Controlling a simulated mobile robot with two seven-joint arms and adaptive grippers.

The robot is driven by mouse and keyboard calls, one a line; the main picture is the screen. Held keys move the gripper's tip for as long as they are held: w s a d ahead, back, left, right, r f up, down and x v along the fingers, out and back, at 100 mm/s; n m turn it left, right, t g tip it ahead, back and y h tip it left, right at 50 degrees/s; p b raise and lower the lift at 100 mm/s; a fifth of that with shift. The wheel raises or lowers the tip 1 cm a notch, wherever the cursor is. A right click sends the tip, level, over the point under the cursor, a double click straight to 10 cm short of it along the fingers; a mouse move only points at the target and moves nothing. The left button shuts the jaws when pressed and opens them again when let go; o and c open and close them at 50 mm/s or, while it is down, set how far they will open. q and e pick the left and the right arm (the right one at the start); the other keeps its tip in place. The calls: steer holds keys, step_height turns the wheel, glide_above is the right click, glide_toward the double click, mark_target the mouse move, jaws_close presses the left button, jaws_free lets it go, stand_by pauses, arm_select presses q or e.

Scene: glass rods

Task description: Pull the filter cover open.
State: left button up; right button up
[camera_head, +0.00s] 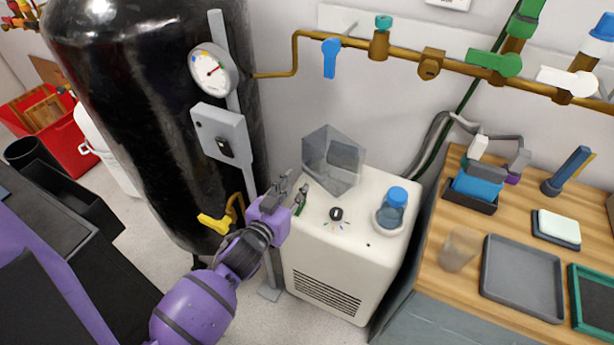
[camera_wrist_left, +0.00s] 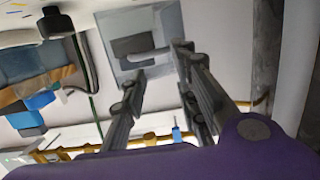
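The filter cover, a see-through grey box (camera_head: 333,160), stands at the back left of the white machine's top (camera_head: 365,200). A darker grey square shows within it. In the left wrist view the cover (camera_wrist_left: 165,28) is at the top centre, with a pale bar across its dark square. Whether the cover is fully shut I cannot tell. My left gripper (camera_head: 293,186) is at the machine's left edge, just left of and in front of the cover. Its fingers (camera_wrist_left: 160,62) are apart with nothing between them; contact with the cover is unclear. My right gripper is out of view.
A black knob (camera_head: 336,213) and a blue-capped container (camera_head: 392,208) sit on the machine's top. A black tank (camera_head: 150,100) with a gauge (camera_head: 212,70) stands left. A wooden bench (camera_head: 440,270) is right. Brass pipe (camera_head: 460,67) runs along the wall behind.

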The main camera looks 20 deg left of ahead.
mark_target(327, 164)
arm_select(q)
steer(key=n, duration=0.7)
steer(key=shift+w+f, duration=0.1)
steer(key=shift+w, duration=0.1)
steer(key=n, duration=0.5)
steer(key=shift+n, duration=0.4)
steer(key=n, duration=0.3)
steer(key=shift+n, duration=0.4)
steer(key=w, duration=0.2)
steer(key=w+f, duration=0.1)
steer(key=w, duration=0.4)
steer(key=shift+w+f, duration=0.3)
steer(key=shift+f, duration=0.05)
jaws_close()
